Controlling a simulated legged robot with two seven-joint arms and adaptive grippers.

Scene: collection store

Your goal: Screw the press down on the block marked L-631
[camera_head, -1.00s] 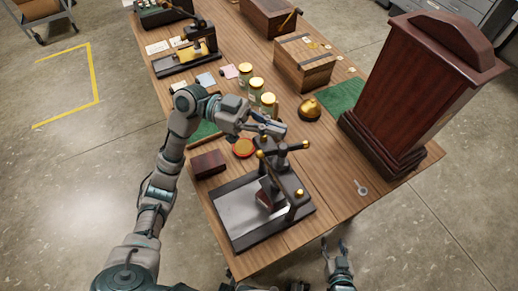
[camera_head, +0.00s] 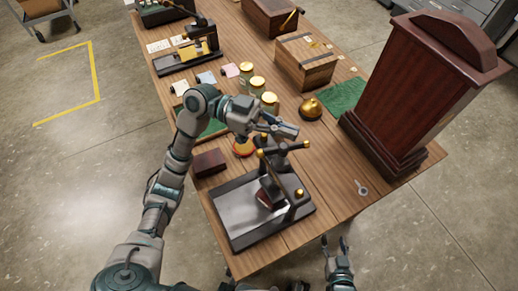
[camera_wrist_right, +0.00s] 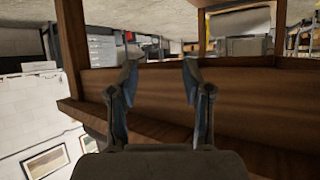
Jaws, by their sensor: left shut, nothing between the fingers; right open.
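The black screw press (camera_head: 299,197) stands at the front of the wooden table on a dark-rimmed metal tray (camera_head: 237,224). Its bar handle with brass balls (camera_head: 282,150) is at the top. A small reddish-brown block (camera_head: 264,198) sits under the press, partly hidden by its frame; I cannot read any mark on it. My left gripper (camera_head: 291,131) is shut and empty, just above and behind the handle; I cannot tell whether it touches. My right gripper (camera_head: 335,242) is low, off the table's front edge. It is open and empty in the right wrist view (camera_wrist_right: 160,72).
A dark red box (camera_head: 209,163) lies left of the press. A red-orange round tin (camera_head: 243,149), gold-lidded jars (camera_head: 257,83) and a brass bell-like object (camera_head: 311,108) stand behind. A tall wooden lectern (camera_head: 405,90) fills the right side. A small metal ring piece (camera_head: 361,188) lies near the right edge.

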